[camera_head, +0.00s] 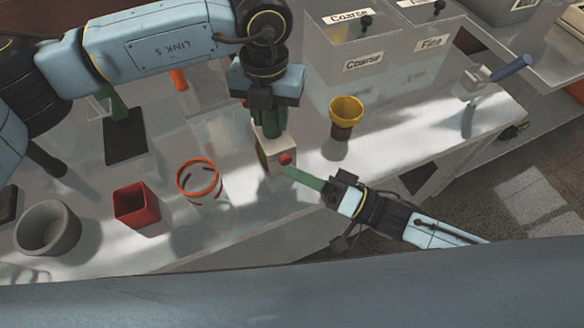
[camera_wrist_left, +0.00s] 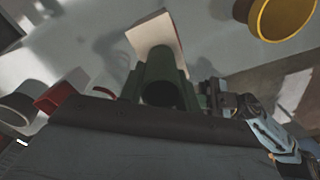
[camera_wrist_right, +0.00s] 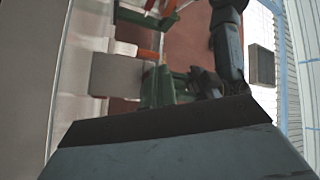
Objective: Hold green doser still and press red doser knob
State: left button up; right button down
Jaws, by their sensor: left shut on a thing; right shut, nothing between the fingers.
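The doser is a cream box (camera_head: 266,158) with a green cylinder (camera_head: 268,122) on top, upright on the table. A red knob (camera_head: 286,158) sticks out of its front side. My left gripper (camera_head: 267,128) comes from above and is shut on the green cylinder, which also shows between its green fingers in the left wrist view (camera_wrist_left: 162,75). My right gripper (camera_head: 292,172) is shut and empty. Its green fingertips are at the red knob; I cannot tell whether they touch it. In the right wrist view the box (camera_wrist_right: 118,75) is just beyond the green fingers (camera_wrist_right: 158,88).
A yellow-rimmed cup (camera_head: 346,108) stands right of the doser. An orange-rimmed clear jar (camera_head: 198,180), a red square cup (camera_head: 137,207) and a grey bowl (camera_head: 48,228) stand left. Bins labelled Coarse (camera_head: 362,64) and Fine (camera_head: 431,44) stand behind. The table's front edge is close.

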jog(key=shift+s, duration=0.1)
jog(key=shift+s+d, duration=0.25)
jog(key=shift+s, duration=0.4)
jog(key=shift+s+d, duration=0.25)
jog(key=shift+s, duration=0.4)
jog(key=s, duration=0.1)
jog(key=s+d, duration=0.1)
jog(key=s, duration=0.2)
jog(key=shift+s+d, duration=0.3)
jog(key=shift+s, duration=0.1)
pick_arm(q)
jog(key=o, duration=1.2)
jog(key=shift+c, duration=0.2)
